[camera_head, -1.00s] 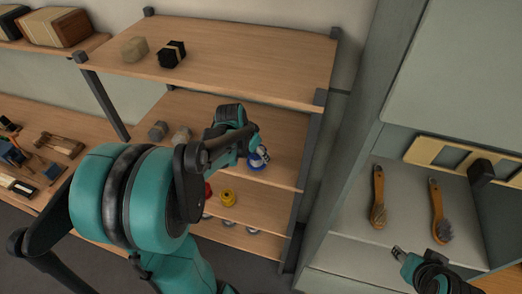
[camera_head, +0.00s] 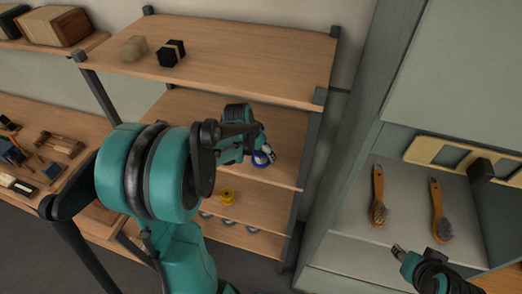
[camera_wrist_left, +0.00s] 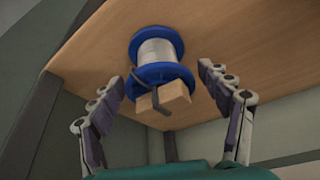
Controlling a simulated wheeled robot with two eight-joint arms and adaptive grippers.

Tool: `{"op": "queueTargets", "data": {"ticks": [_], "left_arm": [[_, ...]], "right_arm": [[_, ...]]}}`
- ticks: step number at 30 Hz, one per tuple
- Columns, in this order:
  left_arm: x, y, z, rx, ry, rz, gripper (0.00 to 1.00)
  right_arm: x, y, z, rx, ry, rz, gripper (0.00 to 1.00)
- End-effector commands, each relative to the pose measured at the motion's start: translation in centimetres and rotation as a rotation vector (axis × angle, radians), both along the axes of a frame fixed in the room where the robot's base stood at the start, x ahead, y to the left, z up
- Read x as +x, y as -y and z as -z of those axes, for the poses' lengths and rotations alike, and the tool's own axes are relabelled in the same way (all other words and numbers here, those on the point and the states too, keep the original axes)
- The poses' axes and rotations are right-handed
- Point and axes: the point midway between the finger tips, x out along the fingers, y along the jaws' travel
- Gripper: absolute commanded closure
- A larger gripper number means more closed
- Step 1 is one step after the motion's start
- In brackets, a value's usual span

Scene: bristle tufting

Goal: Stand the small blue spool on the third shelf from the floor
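The small blue spool (camera_head: 259,161), with blue flanges and pale silver winding, is at the right part of the shelf (camera_head: 285,168) just below the top one. In the left wrist view the spool (camera_wrist_left: 158,47) appears to stand on the wooden board (camera_wrist_left: 255,45). My left gripper (camera_head: 264,150) is at the spool. Its fingers are spread on either side, with narrow gaps to the flange. My right gripper (camera_head: 398,250) is at the lower right, away from the shelves; its fingers are too small to judge.
The top shelf (camera_head: 240,60) overhangs this one and holds a pale block (camera_head: 133,48) and a black block (camera_head: 171,53). A grey post (camera_head: 312,140) stands right of the spool. A yellow spool (camera_head: 227,197) is below.

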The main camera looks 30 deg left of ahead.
Motion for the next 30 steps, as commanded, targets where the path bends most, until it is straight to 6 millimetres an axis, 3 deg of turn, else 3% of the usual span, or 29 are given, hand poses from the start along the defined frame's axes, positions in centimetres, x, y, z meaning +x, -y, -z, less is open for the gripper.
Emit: {"op": "queueTargets", "data": {"ticks": [8,14,24,30], "left_arm": [[0.0,0.0,-0.1,0.0,0.0,0.0,0.2],[-0.5,-0.1,-1.5,0.0,0.0,-0.001,0.2],[-8.4,-1.3,-1.3,0.0,0.0,-0.004,0.2],[-11.4,-1.8,-1.4,0.0,0.0,-0.002,0.2]], "right_arm": [[0.0,0.0,-0.1,0.0,0.0,0.0,0.6],[0.0,0.0,-0.1,0.0,0.0,0.0,0.6],[0.0,0.0,0.8,0.0,0.0,0.0,0.6],[0.0,0.0,1.0,0.0,0.0,0.0,0.6]]}}
